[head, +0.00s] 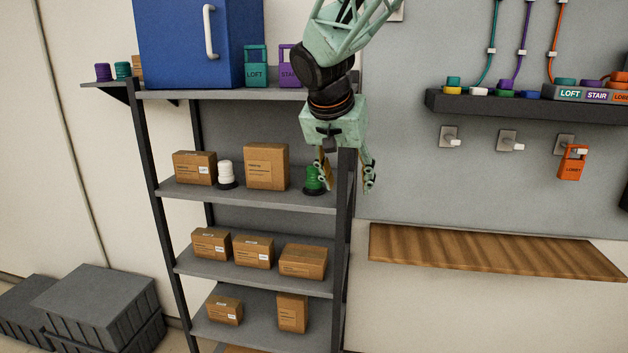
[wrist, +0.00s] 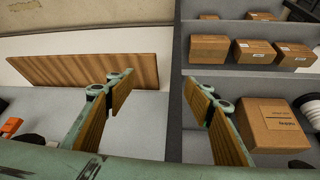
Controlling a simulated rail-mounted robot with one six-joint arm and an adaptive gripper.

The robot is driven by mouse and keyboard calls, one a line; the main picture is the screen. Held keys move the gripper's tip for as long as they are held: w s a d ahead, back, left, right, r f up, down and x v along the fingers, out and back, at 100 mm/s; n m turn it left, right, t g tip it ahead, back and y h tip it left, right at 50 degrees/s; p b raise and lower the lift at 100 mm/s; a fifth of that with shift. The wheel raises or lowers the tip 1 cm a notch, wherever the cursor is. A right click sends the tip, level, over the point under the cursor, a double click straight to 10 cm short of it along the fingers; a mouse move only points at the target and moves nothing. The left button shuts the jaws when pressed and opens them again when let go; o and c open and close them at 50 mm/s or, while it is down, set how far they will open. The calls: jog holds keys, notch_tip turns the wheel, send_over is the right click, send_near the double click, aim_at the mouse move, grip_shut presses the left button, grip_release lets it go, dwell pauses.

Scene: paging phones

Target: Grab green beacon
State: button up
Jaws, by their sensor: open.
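The green beacon (head: 314,178) stands on a dark base at the right end of the second shelf in the head view, beside the shelf's front post. My gripper (head: 346,182) points down there, with its fingers apart on either side of the post in the picture. The left finger partly overlaps the beacon; I cannot tell whether they touch. In the wrist view my gripper (wrist: 160,85) is open with nothing between its fingers.
The shelf post (head: 344,215) is close to my gripper. A cardboard box (head: 266,167) and a white beacon (head: 225,175) stand left of the green beacon. A blue cabinet (head: 185,45) sits above. A wooden ledge (head: 490,252) juts out at right.

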aim_at(314, 176)
jog(key=w+a+f+p, duration=0.2)
jog(key=w+a, duration=0.2)
jog(key=a, duration=0.3)
jog(key=w+a+f+p, duration=0.1)
jog(key=w+a+f, duration=0.2)
jog(key=w+a, duration=0.2)
jog(key=shift+w+a+f+t+p, duration=0.3)
jog(key=shift+a+t+p, duration=0.1)
jog(key=shift+a, duration=0.8)
jog(key=shift+w+d+p, duration=0.2)
jog(key=shift+w+d, duration=0.3)
jog(key=shift+w, duration=0.9)
jog(key=shift+w+d+p, duration=0.25)
jog(key=shift+w+d, duration=0.2)
jog(key=shift+w, duration=1)
jog(key=shift+w+d+p, duration=0.2)
jog(key=shift+w+d, duration=0.3)
jog(key=shift+w, duration=0.9)
jog(key=shift+w, duration=0.1)
jog(key=shift+w+d+r, duration=0.1)
jog(key=shift+w+d, duration=0.1)
jog(key=shift+w, duration=0.25)
jog(key=shift+w+d+f+p, duration=0.15)
jog(key=shift+w+d+f, duration=0.2)
jog(key=shift+w, duration=0.3)
jog(key=shift+w+d+f+p, duration=0.15)
jog(key=shift+w+f, duration=0.25)
jog(key=shift+w, duration=0.25)
jog(key=shift+w+f, duration=0.35)
jog(key=shift+f, duration=0.2)
